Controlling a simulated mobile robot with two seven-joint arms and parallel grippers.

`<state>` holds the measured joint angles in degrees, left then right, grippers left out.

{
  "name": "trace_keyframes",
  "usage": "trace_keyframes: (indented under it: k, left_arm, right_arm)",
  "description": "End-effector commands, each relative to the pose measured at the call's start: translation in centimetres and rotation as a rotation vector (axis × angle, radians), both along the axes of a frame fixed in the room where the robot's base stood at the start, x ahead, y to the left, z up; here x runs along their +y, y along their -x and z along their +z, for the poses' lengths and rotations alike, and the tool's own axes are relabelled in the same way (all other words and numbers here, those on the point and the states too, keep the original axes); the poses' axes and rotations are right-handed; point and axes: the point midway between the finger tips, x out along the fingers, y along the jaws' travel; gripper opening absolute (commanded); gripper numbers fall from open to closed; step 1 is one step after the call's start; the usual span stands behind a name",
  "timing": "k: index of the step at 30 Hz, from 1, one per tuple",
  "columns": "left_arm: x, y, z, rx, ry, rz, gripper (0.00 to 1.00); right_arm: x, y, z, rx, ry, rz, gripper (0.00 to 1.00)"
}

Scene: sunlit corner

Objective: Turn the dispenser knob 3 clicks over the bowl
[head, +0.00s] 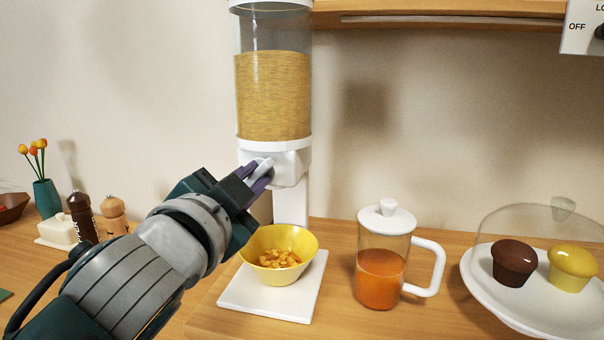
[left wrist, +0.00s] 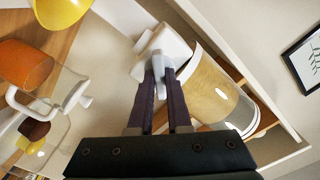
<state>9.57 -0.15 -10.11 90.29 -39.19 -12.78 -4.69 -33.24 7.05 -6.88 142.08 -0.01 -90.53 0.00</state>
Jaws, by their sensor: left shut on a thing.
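The dispenser (head: 272,95) stands against the wall, its clear cylinder filled with golden cereal. It also shows in the left wrist view (left wrist: 210,92). Its white knob (head: 264,163) is on the front of the white lower housing; it also shows in the left wrist view (left wrist: 157,52). My left gripper (head: 262,172) is shut on the knob, with a dark finger on each side of it in the left wrist view (left wrist: 159,72). The yellow bowl (head: 303,243) stands below the dispenser's outlet and has some cereal pieces in it. My right gripper is in neither view.
The bowl stands on a white base plate (head: 240,302). A pitcher of orange drink (head: 380,278) stands right of it. A cake stand (head: 480,290) with two muffins under a clear dome is at far right. Shakers (head: 80,215) and a tulip vase (head: 47,197) stand left.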

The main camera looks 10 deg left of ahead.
Motion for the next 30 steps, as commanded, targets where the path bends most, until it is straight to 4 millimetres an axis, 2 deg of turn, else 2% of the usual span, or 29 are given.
trace_keyframes:
  k: [18,30]
  left_arm:
    - [-0.07,-0.01,-0.10,-0.020,-0.556,-0.001,0.00]
    - [-0.07,-0.01,-0.18,-0.026,-0.755,0.000,0.00]
  right_arm:
    - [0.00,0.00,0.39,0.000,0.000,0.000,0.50]
    - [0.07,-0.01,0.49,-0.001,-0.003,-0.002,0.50]
